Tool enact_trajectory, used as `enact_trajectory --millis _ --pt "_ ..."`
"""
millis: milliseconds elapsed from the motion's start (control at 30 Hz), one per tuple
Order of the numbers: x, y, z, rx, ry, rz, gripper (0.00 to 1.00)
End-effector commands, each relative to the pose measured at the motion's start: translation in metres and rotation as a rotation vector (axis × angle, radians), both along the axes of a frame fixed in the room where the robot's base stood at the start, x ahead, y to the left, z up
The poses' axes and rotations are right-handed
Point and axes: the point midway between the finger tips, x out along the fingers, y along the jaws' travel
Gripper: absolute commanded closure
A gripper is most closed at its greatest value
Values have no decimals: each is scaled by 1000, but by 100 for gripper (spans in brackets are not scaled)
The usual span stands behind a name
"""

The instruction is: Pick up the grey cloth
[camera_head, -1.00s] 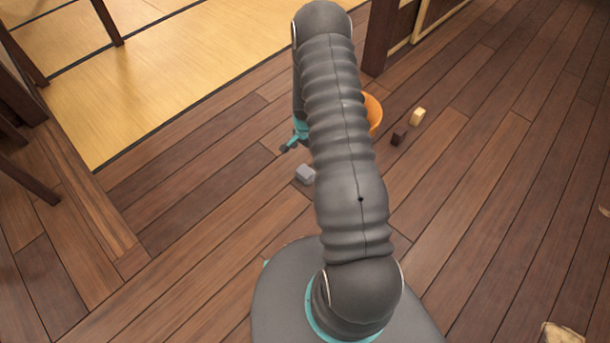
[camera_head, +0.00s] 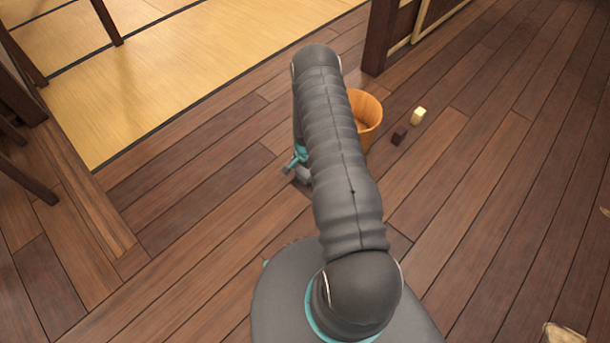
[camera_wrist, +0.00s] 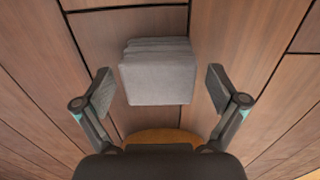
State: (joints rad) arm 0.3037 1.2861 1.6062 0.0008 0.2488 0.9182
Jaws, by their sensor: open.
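The grey cloth (camera_wrist: 159,75) is a folded, layered block lying on the wooden floor. In the wrist view it sits in the upper middle, just beyond and between the spread fingers. My gripper (camera_wrist: 160,92) is open, with one finger on each side of the cloth and a gap on both sides. In the head view my gripper (camera_head: 296,163) is low beside the arm and mostly hidden by it. A small grey part of the cloth (camera_head: 304,175) shows there, next to the gripper; the rest is covered.
An orange-brown wooden bucket (camera_head: 367,115) stands on the floor behind my arm. A dark wooden post (camera_head: 381,40) stands behind.

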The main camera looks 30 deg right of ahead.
Motion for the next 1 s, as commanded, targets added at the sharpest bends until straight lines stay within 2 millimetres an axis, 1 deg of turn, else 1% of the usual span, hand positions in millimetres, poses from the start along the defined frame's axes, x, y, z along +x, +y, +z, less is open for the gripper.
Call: enact_trajectory --millis 33,100,333,367,400,467,500,567,633,667,867,1000 --pt "0 0 -5 0 0 0 4" --pt "0 0 -7 0 0 0 4" --pt "0 0 -8 0 0 0 4" --pt "0 0 -8 0 0 0 12" --pt "0 0 -8 0 0 0 22" --pt "0 0 -8 0 0 0 37" --pt "0 0 -8 0 0 0 47" --pt "0 0 -8 0 0 0 62" --pt "0 0 -8 0 0 0 63" --pt "0 0 -8 0 0 0 68" --pt "0 0 -8 0 0 0 69" --pt "0 0 -3 0 0 0 69"
